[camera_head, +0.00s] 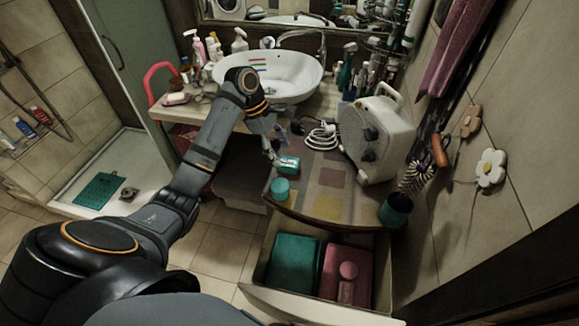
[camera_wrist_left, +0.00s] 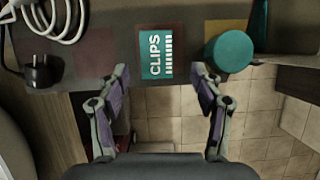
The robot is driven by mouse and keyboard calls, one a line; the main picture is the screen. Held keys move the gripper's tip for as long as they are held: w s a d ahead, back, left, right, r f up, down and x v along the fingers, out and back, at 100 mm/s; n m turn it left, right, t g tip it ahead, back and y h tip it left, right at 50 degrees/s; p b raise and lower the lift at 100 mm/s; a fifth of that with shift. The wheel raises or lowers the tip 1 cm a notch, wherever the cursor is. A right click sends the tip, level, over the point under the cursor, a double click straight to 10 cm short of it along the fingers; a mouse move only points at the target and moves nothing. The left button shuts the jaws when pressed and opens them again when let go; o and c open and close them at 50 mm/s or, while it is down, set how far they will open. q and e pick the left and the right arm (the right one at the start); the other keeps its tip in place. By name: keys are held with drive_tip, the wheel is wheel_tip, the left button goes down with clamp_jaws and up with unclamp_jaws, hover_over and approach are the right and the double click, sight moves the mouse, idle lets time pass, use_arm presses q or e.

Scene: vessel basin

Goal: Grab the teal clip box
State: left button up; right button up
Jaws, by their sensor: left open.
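The teal clip box (camera_head: 289,164) lies on the front left edge of the cabinet top. In the left wrist view the box (camera_wrist_left: 156,52) shows its "CLIPS" label, just ahead of the fingertips and between their lines. My left gripper (camera_head: 272,156) is at the cabinet edge, close to the left of the box. In the left wrist view its two fingers (camera_wrist_left: 160,75) are spread apart with nothing held between them. My right gripper is not in view.
A round teal jar (camera_head: 280,188) stands close to the box. A white cable (camera_head: 322,137) and a heater (camera_head: 376,138) are behind. A drawer (camera_head: 315,305) below is open, with teal and pink containers. A sink (camera_head: 270,75) is at the back.

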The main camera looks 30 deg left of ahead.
sight(287, 161)
use_arm(q)
drive_tip(key=shift+w+d+f, duration=0.1)
drive_tip(key=shift+w+f, duration=0.05)
drive_tip(key=p+x, duration=0.1)
drive_tip(key=x, duration=0.2)
drive_tip(key=shift+d+f, duration=0.1)
drive_tip(key=shift+f, duration=0.2)
drive_tip(key=shift+w+d+f, duration=0.15)
drive_tip(key=shift+d+f, duration=0.1)
drive_tip(key=shift+f, duration=0.25)
drive_tip(key=shift+a, duration=0.1)
drive_tip(key=c, duration=1.2)
drive_tip(key=shift+c, duration=0.2)
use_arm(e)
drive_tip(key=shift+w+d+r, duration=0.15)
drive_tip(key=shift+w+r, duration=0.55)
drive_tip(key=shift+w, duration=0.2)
use_arm(q)
drive_tip(key=shift+r, duration=0.1)
